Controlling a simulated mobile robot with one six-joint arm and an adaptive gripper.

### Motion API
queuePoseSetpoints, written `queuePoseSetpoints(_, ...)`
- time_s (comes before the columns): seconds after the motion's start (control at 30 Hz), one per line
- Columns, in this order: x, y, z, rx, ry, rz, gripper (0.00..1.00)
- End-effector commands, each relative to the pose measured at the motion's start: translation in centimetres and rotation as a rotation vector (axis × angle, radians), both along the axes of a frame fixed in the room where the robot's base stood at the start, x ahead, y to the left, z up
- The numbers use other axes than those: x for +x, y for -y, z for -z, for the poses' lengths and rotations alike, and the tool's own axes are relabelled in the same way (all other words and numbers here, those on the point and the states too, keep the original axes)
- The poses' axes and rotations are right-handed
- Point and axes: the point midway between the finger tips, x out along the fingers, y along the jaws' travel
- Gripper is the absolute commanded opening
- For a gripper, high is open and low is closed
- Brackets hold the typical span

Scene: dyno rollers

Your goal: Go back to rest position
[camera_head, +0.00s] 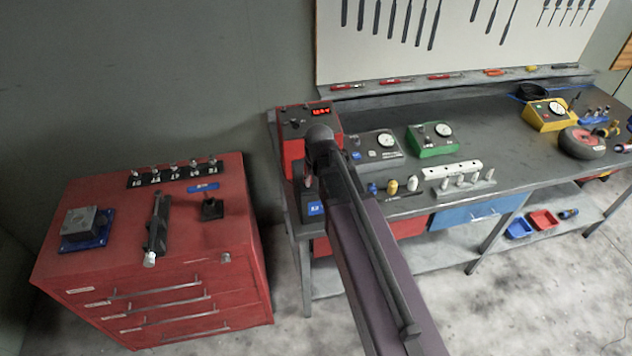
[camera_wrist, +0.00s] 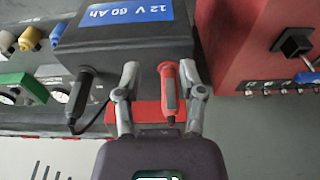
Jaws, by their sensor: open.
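In the wrist view my gripper (camera_wrist: 160,92) is open. Its two fingers stand on either side of a red handle (camera_wrist: 170,92), with a gap visible on both sides. The handle stands at the edge of the dark battery (camera_wrist: 125,42), which carries a blue "12 V 60 Ah" label. A black handle (camera_wrist: 82,98) with a cable stands apart on the left. In the head view my arm reaches to the bench's left end, and most of the gripper is hidden behind it. The battery's blue label (camera_head: 315,208) shows beside the arm.
A red box with a lit display (camera_head: 320,111) stands behind the battery. Gauges (camera_head: 376,148), a green unit (camera_head: 433,138) and small bulb-like parts fill the bench (camera_head: 480,115). A red tool chest (camera_head: 190,245) stands left, with tools on top. Floor shows between chest and bench.

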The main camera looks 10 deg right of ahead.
Motion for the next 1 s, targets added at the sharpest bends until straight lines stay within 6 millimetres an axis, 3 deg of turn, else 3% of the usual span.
queuePoseSetpoints(0.27,-0.1,0.0,0.2,0.000,-0.001,0.000,0.51)
queuePoseSetpoints(0.47,-1.5,0.0,1.8,0.000,-0.020,0.000,0.51)
queuePoseSetpoints(1.0,-10.3,0.0,10.4,0.000,-0.157,-0.001,0.51)
